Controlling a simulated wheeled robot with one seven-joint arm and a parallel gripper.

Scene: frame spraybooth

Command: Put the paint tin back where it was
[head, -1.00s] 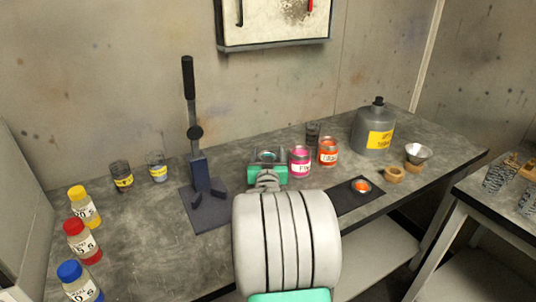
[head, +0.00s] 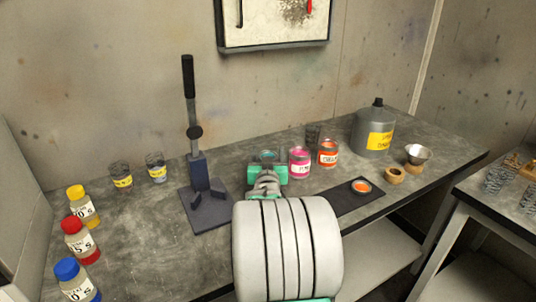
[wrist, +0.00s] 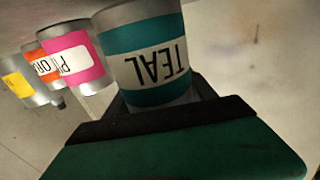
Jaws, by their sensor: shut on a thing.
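The paint tin in my grip is a metal tin with a teal band and a label reading TEAL (wrist: 150,65); it appears upside down in the wrist view. In the head view its open top with teal paint (head: 267,156) shows just beyond my gripper (head: 267,170). My gripper is shut on this tin, left of a pink tin (head: 300,161) and an orange tin (head: 328,153) that stand in a row on the bench (head: 150,225). My arm hides the tin's lower part in the head view, so I cannot tell whether it touches the bench.
A lever press (head: 200,180) stands left of my gripper. A clear cup (head: 313,133) is behind the tins, with a grey solvent can (head: 374,130) to the right. A dark mat (head: 345,201) holds a small orange-filled lid (head: 361,186). Several capped bottles line the left edge.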

